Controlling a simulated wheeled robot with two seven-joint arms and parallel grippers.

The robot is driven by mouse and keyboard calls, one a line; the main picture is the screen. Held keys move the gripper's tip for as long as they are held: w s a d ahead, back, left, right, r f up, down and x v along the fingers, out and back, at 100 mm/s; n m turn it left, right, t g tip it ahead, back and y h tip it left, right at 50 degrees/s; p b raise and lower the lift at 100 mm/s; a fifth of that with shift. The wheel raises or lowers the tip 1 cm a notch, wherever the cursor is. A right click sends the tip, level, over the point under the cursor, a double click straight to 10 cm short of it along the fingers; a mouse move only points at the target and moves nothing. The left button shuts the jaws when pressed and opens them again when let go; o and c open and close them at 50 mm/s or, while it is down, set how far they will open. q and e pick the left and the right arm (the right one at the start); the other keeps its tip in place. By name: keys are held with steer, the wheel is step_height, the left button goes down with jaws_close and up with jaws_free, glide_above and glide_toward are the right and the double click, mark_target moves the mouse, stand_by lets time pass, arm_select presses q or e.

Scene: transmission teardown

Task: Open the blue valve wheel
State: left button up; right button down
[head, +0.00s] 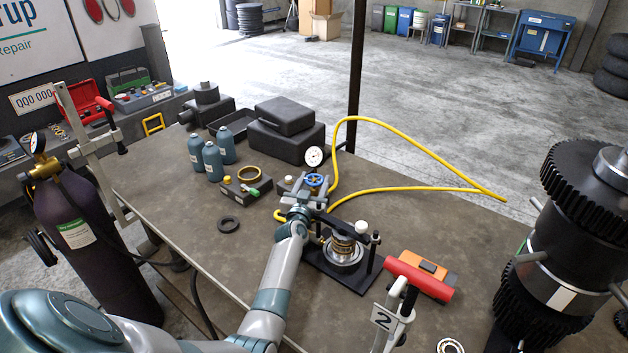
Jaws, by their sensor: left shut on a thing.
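The blue valve wheel (314,180) is small and sits in the middle of the workbench, just in front of a white-faced gauge (314,156). My left gripper (311,190) reaches it from the front, with its fingertips at the wheel. It is shut on the wheel, and the fingers hide its near side. How far the wheel is turned cannot be told. My right gripper is out of view.
A yellow hose (400,133) loops over the bench's right side. A press-like fixture (342,252) stands right of my left wrist. Blue bottles (213,161) and dark cases (286,142) stand behind. A red-handled tool (418,277) and large black gears (585,200) are at right.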

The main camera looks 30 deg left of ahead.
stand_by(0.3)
arm_select(q)
steer(key=o, duration=1.1)
steer(key=shift+c, duration=0.2)
steer(key=shift+a+m+h, duration=0.1)
steer(key=shift+m+h, duration=0.3)
steer(key=shift+h, duration=0.2)
steer(key=shift+b, duration=0.3)
